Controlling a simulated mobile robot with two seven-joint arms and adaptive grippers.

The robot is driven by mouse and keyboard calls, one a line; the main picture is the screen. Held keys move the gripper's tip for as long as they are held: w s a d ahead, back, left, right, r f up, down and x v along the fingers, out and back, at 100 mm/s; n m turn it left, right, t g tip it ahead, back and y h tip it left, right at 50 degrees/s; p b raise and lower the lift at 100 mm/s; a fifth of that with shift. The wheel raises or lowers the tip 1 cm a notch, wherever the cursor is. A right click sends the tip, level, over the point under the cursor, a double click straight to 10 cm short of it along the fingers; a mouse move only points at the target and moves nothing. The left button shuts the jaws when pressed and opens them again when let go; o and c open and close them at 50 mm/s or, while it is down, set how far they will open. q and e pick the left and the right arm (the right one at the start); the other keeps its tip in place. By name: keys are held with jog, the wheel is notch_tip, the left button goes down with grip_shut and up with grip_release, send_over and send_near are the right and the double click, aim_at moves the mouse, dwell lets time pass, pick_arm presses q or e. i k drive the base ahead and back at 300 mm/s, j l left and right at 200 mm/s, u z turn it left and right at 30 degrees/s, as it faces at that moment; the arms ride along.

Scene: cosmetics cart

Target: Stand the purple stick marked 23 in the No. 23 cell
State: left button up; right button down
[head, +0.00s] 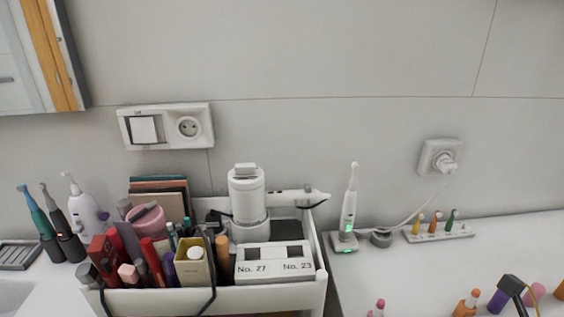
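A white holder (275,276) in the front right of the cart is labelled No. 27 on its left and No. 23 on its right. Its top openings are small and their inside is hard to see. A purple stick (496,302) is on the white counter at the lower right; no number is readable on it. A dark part that looks like my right gripper (513,285) is at the bottom right, right beside the purple stick and overlapping it. Whether it touches the stick, or is open or shut, I cannot tell. My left gripper is not in view.
The white cart (318,280) holds many cosmetics and a white hair device (247,195). An orange stick (467,303) and pink sticks (377,308) are on the counter. A toothbrush (349,205) and a brush-head rack (440,231) stand behind. The counter's middle is clear.

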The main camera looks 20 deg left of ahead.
aim_at(154, 262)
jog(key=k+j+u, duration=0.2)
jog(key=k+j, duration=0.2)
jog(key=k+j+u, duration=0.25)
jog(key=k+j, duration=0.15)
jog(key=j+u, duration=0.1)
jog(key=u, duration=1.75)
